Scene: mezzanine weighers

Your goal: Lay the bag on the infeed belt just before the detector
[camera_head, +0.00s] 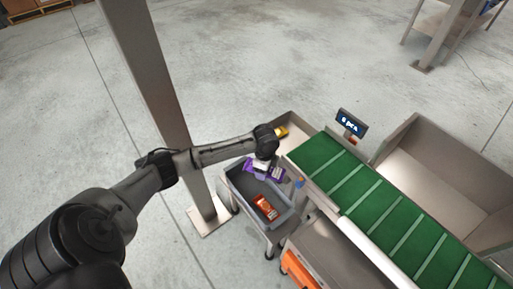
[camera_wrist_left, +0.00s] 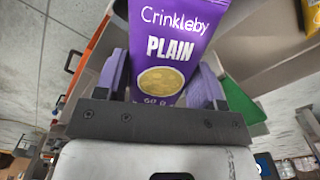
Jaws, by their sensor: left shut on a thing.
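A purple bag (camera_head: 277,174) with "Crinkleby PLAIN" on its front hangs over a grey bin (camera_head: 241,200) in the head view. It also fills the upper middle of the left wrist view (camera_wrist_left: 172,48). My left gripper (camera_head: 264,163) is shut on this bag, with a finger on each side of it in the wrist view (camera_wrist_left: 160,84). A green belt (camera_head: 374,202) with pale cross bars slopes across the right of the head view, apart from the bag. I cannot pick out a detector. My right gripper is not in view.
A red bag (camera_head: 265,207) lies in the grey bin. A yellow bag (camera_head: 281,132) lies in a metal tray behind it. A lit display (camera_head: 351,122) stands by the belt, before a large metal trough (camera_head: 440,165). A steel post (camera_head: 150,75) rises behind my left arm.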

